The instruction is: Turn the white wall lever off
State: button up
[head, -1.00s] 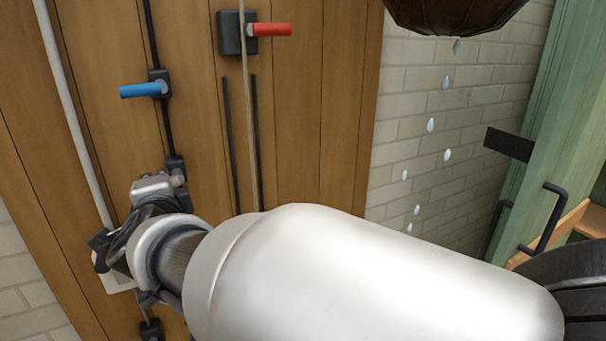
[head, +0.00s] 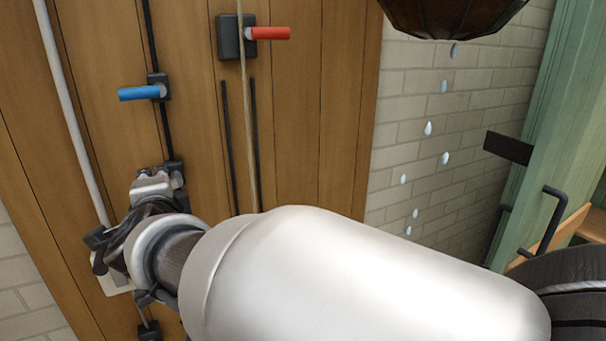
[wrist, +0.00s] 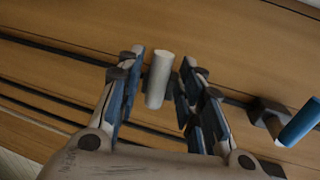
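The white lever (wrist: 159,80) shows in the wrist view as a short pale cylinder. It sits between the two fingers of my gripper (wrist: 162,88), with a narrow gap on each side. The gripper is open around it and the fingers do not appear to press on it. In the head view my gripper (head: 152,188) is against the wooden wall below the blue lever, and it hides the white lever there.
A blue lever (head: 140,93) is just above my gripper; it also shows in the wrist view (wrist: 299,121). A red lever (head: 270,33) is higher to the right. A white pipe (head: 72,115) runs down the left. Drops fall below a hanging basket (head: 450,15).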

jog(key=shift+s, duration=0.1)
jog(key=v, duration=1.2)
jog(key=w+d+n+g, duration=0.1)
jog(key=d+n, duration=0.4)
jog(key=d, duration=0.3)
jog(key=s+d+f+n+g+h, duration=0.2)
jog(key=s+d+f, duration=0.3)
jog(key=d, duration=0.5)
jog(key=s+d+f+n+g+h, duration=0.2)
jog(key=s+d+f, duration=0.3)
jog(key=d+f, duration=0.3)
jog(key=s+d+f+n+g+h, duration=0.2)
jog(key=s+d+f+g+h, duration=0.1)
jog(key=d, duration=0.9)
notch_tip(320, 180, down, 4)
jog(key=s+h, duration=0.1)
jog(key=s, duration=0.1)
jog(key=shift+s+r+n+g, duration=0.2)
jog(key=shift+s+n+g, duration=0.1)
jog(key=shift+s+n, duration=0.1)
jog(key=shift+d, duration=0.1)
